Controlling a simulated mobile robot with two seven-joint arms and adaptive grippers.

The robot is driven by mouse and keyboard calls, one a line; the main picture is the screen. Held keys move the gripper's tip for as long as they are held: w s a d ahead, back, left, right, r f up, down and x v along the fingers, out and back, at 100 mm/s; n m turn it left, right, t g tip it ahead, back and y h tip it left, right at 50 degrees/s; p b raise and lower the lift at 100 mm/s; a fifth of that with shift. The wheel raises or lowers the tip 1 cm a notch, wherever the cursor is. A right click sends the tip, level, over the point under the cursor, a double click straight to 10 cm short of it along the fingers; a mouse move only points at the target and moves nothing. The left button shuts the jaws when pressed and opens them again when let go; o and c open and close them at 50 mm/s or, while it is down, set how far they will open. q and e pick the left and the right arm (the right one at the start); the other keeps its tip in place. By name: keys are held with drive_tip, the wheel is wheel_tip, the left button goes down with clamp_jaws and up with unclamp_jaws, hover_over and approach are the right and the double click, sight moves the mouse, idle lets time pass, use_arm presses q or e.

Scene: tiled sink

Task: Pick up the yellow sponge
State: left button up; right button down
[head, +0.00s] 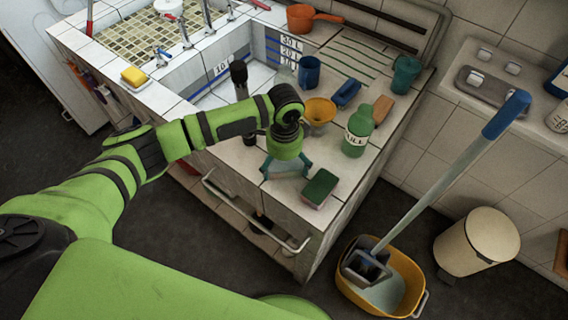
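The yellow sponge (133,76) lies on the tiled ledge at the left of the sink counter, near a small tap. My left gripper (285,173) hangs over the front part of the counter, well to the right of the yellow sponge and nearer to me. Its teal fingers are spread apart and point down, with nothing visible between them. A block with a dark green top (320,188), like a scouring sponge, lies just to the right of the fingers, apart from them. My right gripper is not in view.
A green bottle (358,132), an orange funnel (319,112), a blue mug (309,72) and a blue brush-like object (346,93) crowd the counter's right part. The sink basin (213,80) lies behind my arm. A yellow mop bucket (408,281) and a bin (477,242) stand on the floor.

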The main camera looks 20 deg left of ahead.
sight(288, 168)
use_arm(q)
drive_tip(key=c, duration=0.5)
drive_tip(key=shift+c, duration=0.2)
drive_tip(key=shift+r, duration=0.15)
drive_tip(key=shift+r, duration=0.3)
drive_tip(key=r, duration=0.1)
drive_tip(key=r+b, duration=0.1)
drive_tip(key=d+r, duration=0.1)
drive_tip(key=shift+s+r, duration=0.3)
drive_tip(key=shift+r, duration=0.05)
drive_tip(key=s+d+r+b, duration=0.1)
drive_tip(key=s+d+r, duration=0.5)
drive_tip(key=d, duration=0.2)
drive_tip(key=shift+s+r+b, duration=0.25)
drive_tip(key=shift+b, duration=0.15)
drive_tip(key=shift+d, duration=0.1)
